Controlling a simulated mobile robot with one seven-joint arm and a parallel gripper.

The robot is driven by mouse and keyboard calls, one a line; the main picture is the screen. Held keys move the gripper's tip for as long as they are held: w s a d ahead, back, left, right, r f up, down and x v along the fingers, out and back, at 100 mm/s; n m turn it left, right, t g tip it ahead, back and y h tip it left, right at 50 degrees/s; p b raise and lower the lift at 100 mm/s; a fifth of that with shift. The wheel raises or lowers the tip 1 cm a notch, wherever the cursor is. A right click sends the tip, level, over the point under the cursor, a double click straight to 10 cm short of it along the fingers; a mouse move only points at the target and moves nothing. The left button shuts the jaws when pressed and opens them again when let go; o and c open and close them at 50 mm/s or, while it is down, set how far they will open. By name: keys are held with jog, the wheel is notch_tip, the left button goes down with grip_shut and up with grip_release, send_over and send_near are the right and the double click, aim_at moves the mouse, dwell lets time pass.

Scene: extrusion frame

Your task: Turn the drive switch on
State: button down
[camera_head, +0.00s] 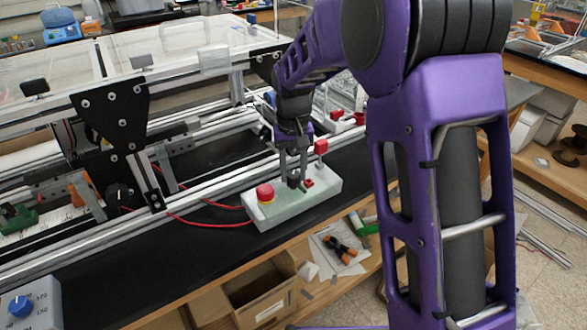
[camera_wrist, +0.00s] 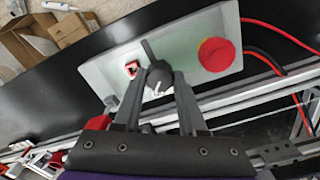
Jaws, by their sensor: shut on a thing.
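A pale grey-green control box (camera_head: 320,194) lies on the black bench surface; it also shows in the wrist view (camera_wrist: 106,68). It carries a red mushroom button (camera_head: 265,193) (camera_wrist: 215,54), a small red rocker switch (camera_head: 308,183) (camera_wrist: 131,68) and, between them, a black rotary knob (camera_wrist: 158,79) with a white mark. No label tells which one is the drive switch. My gripper (camera_head: 296,180) points down at the box. In the wrist view its two fingers (camera_wrist: 158,85) stand on either side of the black knob and are shut on it. In the head view the fingers mostly hide the knob.
Aluminium extrusion rails (camera_head: 200,185) run behind the box. Red cables (camera_head: 205,222) leave its left end. A box with a blue dial (camera_head: 22,303) stands at the front left. A cardboard box (camera_head: 262,297) and orange-handled pliers (camera_head: 340,249) lie below the bench edge.

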aim_at(293, 174)
jog(key=shift+m, duration=0.4)
jog(key=shift+c, duration=2.3)
grip_release()
jog(key=shift+r, duration=0.1)
notch_tip(293, 174, up, 17)
jog(key=p, duration=0.1)
jog(key=shift+r, duration=0.15)
